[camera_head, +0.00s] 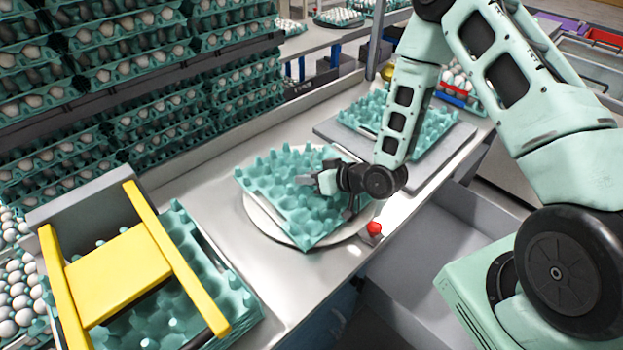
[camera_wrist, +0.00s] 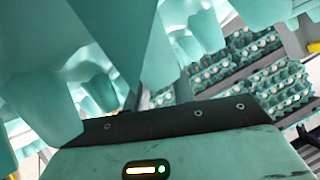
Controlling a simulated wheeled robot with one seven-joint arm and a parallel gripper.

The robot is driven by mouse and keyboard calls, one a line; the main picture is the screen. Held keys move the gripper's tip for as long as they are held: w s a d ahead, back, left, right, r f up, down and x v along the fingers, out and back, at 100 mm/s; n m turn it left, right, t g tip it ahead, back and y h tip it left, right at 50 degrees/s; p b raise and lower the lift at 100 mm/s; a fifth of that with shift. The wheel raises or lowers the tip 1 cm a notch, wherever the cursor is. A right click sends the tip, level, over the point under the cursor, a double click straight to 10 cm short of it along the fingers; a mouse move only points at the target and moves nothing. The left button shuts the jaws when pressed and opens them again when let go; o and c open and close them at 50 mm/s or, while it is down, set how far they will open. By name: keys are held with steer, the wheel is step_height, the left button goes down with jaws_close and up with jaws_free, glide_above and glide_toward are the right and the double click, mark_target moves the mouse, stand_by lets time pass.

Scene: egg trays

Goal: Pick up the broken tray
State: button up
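A teal egg tray (camera_head: 262,187) without eggs lies on a round white disc (camera_head: 262,222) in the middle of the counter. Its near corner reaches past the disc's edge. I cannot clearly make out a break in it. My gripper (camera_head: 318,181) is over the tray's right part, with its fingers among the tray's peaks. The fingers are small and partly hidden, so I cannot tell whether they are open or closed on it. In the wrist view, teal tray cups (camera_wrist: 95,85) fill the upper left very close to the camera, and the fingertips do not show clearly.
Another empty teal tray (camera_head: 432,128) lies on a grey plate behind my gripper. A red button (camera_head: 374,228) is at the counter's front edge. A yellow frame (camera_head: 120,272) stands over trays at the lower left. Stacked egg trays (camera_head: 130,75) line the back left.

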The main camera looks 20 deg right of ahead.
steer(key=shift+x, duration=0.75)
jaws_close()
